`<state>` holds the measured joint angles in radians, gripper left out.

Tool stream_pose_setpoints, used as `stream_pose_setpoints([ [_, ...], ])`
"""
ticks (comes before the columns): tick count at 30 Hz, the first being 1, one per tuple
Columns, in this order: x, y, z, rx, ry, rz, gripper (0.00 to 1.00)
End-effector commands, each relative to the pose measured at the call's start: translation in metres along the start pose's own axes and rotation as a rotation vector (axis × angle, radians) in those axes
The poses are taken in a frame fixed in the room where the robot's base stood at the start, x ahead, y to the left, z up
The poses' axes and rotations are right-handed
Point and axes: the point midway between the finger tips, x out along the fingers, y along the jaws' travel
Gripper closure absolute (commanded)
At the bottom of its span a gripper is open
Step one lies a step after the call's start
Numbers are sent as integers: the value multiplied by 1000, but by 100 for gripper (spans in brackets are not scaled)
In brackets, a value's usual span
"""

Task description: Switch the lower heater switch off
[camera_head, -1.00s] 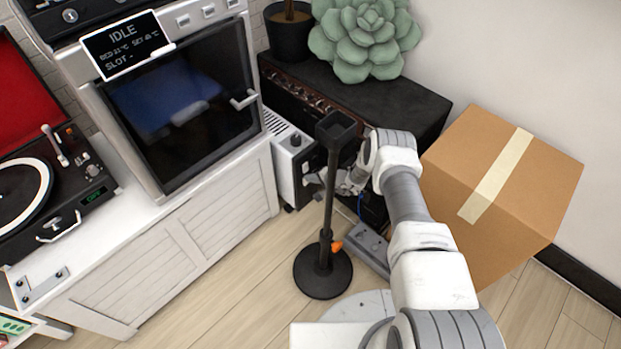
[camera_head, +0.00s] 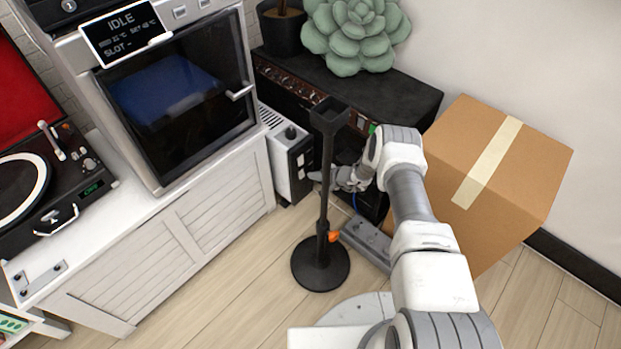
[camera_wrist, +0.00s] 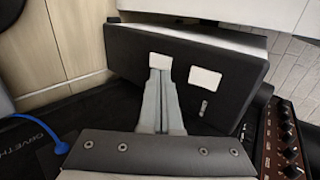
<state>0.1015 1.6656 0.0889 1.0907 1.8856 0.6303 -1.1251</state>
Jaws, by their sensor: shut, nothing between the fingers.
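The heater (camera_head: 284,165) is a white box with a dark end panel, between the white cabinet and the black amplifier. In the wrist view its dark panel (camera_wrist: 228,72) carries two white switches and a small slotted plate. The view is turned, with the floor at left, so the left switch (camera_wrist: 160,61) is the lower one and the right switch (camera_wrist: 205,79) the upper one. My gripper (camera_wrist: 161,72) is shut and empty, its tips at the lower switch's edge; I cannot tell whether they touch. In the head view my gripper (camera_head: 316,175) reaches the panel behind the pole.
A black stand (camera_head: 321,266) with a round base and upright pole stands close in front of my gripper. A cardboard box (camera_head: 525,170) is right of my arm. The amplifier (camera_head: 400,95) is behind, and a grey power strip (camera_head: 366,243) lies on the floor. A blue cable (camera_wrist: 40,130) shows in the wrist view.

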Motion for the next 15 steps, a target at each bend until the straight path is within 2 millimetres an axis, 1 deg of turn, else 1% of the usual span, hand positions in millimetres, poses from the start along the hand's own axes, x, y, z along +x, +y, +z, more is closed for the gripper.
stream_pose_setpoints([
  [2,-19,-10,-2,1,1,-1,100],
  [9,-65,-20,-1,2,1,1,100],
  [12,-80,-23,0,2,1,0,100],
  [15,-90,-25,0,0,1,0,100],
])
